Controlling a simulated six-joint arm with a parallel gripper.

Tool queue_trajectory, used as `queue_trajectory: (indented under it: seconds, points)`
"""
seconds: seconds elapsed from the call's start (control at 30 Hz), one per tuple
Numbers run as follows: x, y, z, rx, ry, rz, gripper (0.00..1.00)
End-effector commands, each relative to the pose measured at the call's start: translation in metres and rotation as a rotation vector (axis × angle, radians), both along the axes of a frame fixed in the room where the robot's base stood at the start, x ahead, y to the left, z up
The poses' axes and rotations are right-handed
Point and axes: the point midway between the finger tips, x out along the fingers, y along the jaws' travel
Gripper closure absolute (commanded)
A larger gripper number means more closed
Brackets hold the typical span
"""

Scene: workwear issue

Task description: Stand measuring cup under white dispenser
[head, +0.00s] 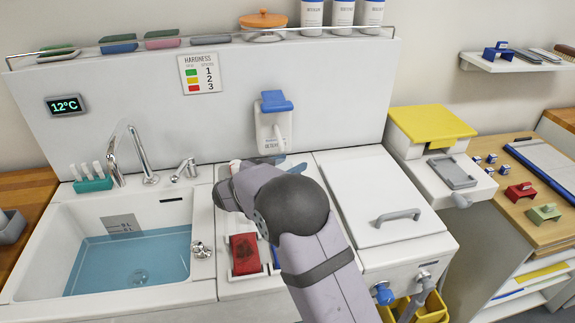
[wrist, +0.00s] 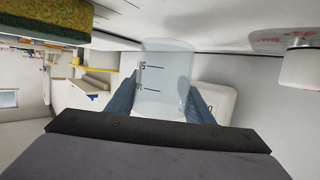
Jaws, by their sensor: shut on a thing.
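The measuring cup (wrist: 165,62) is clear, with dark volume marks, and shows in the wrist view. My gripper (wrist: 163,98) is shut on it, with one blue-grey finger on each side. In the head view my own wrist hides the cup and most of the gripper. The white dispenser (head: 264,134) hangs on the back panel in the head view, with a blue top and a pale spout. My wrist is in front of and below it there. I cannot tell the gap between cup and dispenser.
The sink (head: 135,262) holds blue water at the left, with a tall tap (head: 140,155) behind it. A red block (head: 244,252) lies before my wrist. A white lid (head: 375,190) with a grey handle is at the right. A sponge (wrist: 50,15) is close in the wrist view.

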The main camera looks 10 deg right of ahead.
Motion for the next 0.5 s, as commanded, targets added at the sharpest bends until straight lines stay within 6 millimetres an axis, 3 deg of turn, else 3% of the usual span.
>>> queue_trajectory:
  seconds: [0.2,0.5]
  points:
    - [0.0,0.0,-0.019,-0.001,-0.001,0.0,0.75]
    - [0.0,0.0,-0.021,0.0,-0.002,0.001,0.75]
